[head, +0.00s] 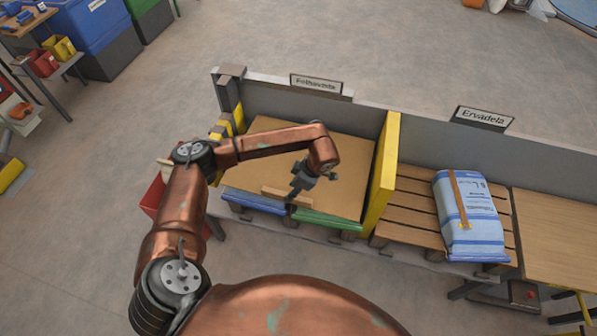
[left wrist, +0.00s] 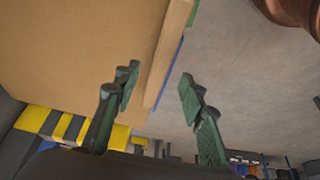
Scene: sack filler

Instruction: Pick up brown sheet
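The brown sheet (head: 290,150) lies flat in the left bay behind a low front edge, and its broad tan face fills the upper left of the left wrist view (left wrist: 80,50). My left gripper (head: 295,199) points down at the sheet's front edge. In the left wrist view its two green-padded fingers (left wrist: 158,90) stand apart, one on each side of a pale wooden strip (left wrist: 166,55) along that edge. I see no contact between fingers and strip. The strip also shows in the head view (head: 272,192). My right gripper is not in view.
A yellow panel (head: 384,172) bounds the bay on the right, with yellow-black blocks on the left. Blue (head: 254,201) and green (head: 325,220) strips run along the front. A blue-white sack (head: 468,215) lies on slats (head: 410,205) to the right. A red bin (head: 152,192) stands left.

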